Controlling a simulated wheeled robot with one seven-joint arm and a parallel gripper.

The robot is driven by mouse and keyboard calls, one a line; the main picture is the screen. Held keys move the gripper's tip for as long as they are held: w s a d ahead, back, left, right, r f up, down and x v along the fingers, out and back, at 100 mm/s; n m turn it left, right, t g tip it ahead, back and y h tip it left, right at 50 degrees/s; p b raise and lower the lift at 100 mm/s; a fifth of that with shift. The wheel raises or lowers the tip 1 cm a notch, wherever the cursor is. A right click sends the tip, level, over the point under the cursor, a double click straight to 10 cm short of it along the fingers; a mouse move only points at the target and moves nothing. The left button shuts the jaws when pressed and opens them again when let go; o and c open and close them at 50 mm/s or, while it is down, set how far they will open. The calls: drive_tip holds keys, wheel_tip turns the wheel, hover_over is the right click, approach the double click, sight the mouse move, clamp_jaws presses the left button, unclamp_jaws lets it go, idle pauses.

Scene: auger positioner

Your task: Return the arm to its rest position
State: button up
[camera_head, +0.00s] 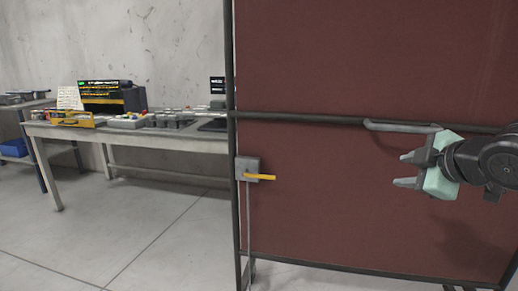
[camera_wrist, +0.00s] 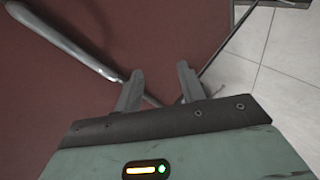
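My gripper (camera_head: 402,170) is at the right of the head view, in front of a dark red panel (camera_head: 330,70). Its two grey fingers are apart and nothing is between them. In the wrist view the gripper (camera_wrist: 160,85) also shows its fingers spread and empty, with the red panel (camera_wrist: 40,90) behind. A grey bar handle (camera_head: 400,126) on the panel runs just above the gripper in the head view. In the wrist view the handle (camera_wrist: 75,40) lies at the upper left, close to the left finger; I cannot tell whether they touch.
A grey latch box (camera_head: 247,168) with a yellow lever (camera_head: 260,177) sits at the panel's left edge. A workbench (camera_head: 150,135) with a dark monitor and several small items stands at the left. The floor (camera_head: 150,230) in front of the bench is clear.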

drive_tip(key=s+a+f+m+g, duration=0.25)
drive_tip(key=s+a+f, duration=0.2)
drive_tip(key=a, duration=0.25)
drive_tip(key=s+a+f+m+g, duration=0.1)
drive_tip(key=s+a+f+g, duration=0.3)
drive_tip(key=s+a, duration=0.2)
drive_tip(key=s+a+f+m+g, duration=0.1)
drive_tip(key=s+a+f+g, duration=0.15)
drive_tip(key=s, duration=0.45)
drive_tip(key=s+a+f+m+g, duration=0.1)
drive_tip(key=s+a+g, duration=0.15)
drive_tip(key=s, duration=0.35)
wheel_tip(320, 180, up, 19)
drive_tip(key=s+p, duration=0.1)
drive_tip(key=p, duration=1.7)
drive_tip(key=shift+s+a+f+h, duration=0.2)
drive_tip(key=shift+a+h, duration=0.1)
drive_tip(key=shift+a, duration=0.15)
